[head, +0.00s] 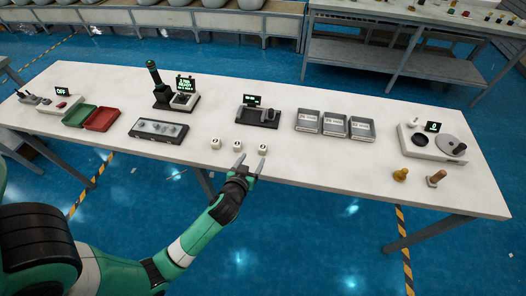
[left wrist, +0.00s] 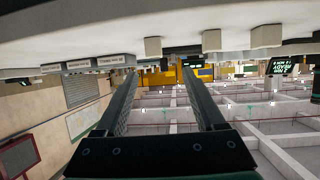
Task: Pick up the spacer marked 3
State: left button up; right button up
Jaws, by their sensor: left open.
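Three small pale spacers stand in a row near the table's front edge: a left one (head: 215,142), a middle one (head: 238,144) and a right one (head: 262,149). Each has a dark mark too small to read, so I cannot tell which is 3. My left gripper (head: 251,163) is open and empty at the front edge, just in front of the middle and right spacers. The left wrist view is upside down. There the spacers (left wrist: 153,46) (left wrist: 211,40) (left wrist: 266,36) hang beyond the spread fingers (left wrist: 160,82). My right gripper is out of view.
Behind the spacers are a dark device with a display (head: 258,115) and a grey panel with knobs (head: 158,130). Three labelled grey trays (head: 334,126) stand to the right. Green (head: 78,115) and red (head: 101,119) trays lie left. Table around the spacers is clear.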

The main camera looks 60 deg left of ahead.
aim_at(262, 149)
pick_arm(q)
jog(key=b+x, duration=0.1)
jog(key=x, duration=0.3)
jog(key=shift+w+a+f, duration=0.1)
jog(key=shift+w+a, duration=0.15)
jog(key=shift+w, duration=0.1)
jog(key=x, duration=0.1)
jog(key=b+x, duration=0.1)
jog(key=x, duration=0.3)
jog(key=shift+w+d+f+b, duration=0.15)
jog(key=shift+w+d+b, duration=0.15)
jog(key=shift+b, duration=0.1)
jog(key=shift+c, duration=0.2)
grip_shut()
